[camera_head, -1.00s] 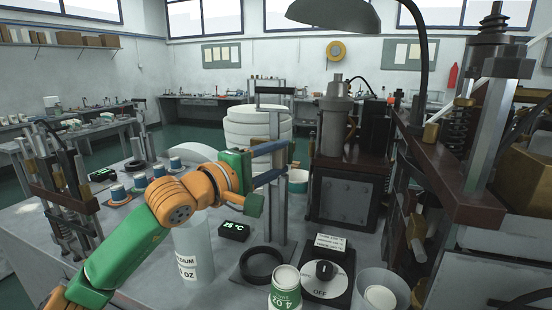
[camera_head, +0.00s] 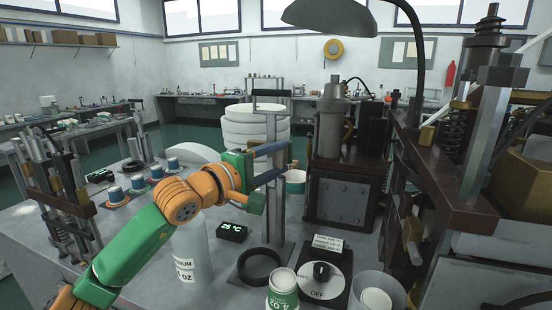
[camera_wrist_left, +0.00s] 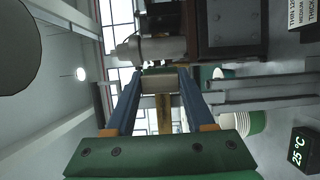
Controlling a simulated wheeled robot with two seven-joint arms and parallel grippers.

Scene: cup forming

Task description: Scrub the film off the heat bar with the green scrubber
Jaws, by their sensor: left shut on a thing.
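My left gripper (camera_head: 279,162) reaches in from the left, beside the upright steel posts of a hand press (camera_head: 272,203) with a black top handle. In the left wrist view its two blue fingers (camera_wrist_left: 158,86) close on a small pale block with a green far edge, which looks like the green scrubber (camera_wrist_left: 158,71). In the head view the scrubber is hidden or too small to make out. I cannot tell which part is the heat bar, and no film can be made out. My right gripper is not in view.
A black ring (camera_head: 260,266), a green-labelled cup (camera_head: 283,289), a dial plate (camera_head: 326,281) and a temperature display (camera_head: 232,232) stand around the press foot. A heavy machine (camera_head: 346,195) blocks the right behind.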

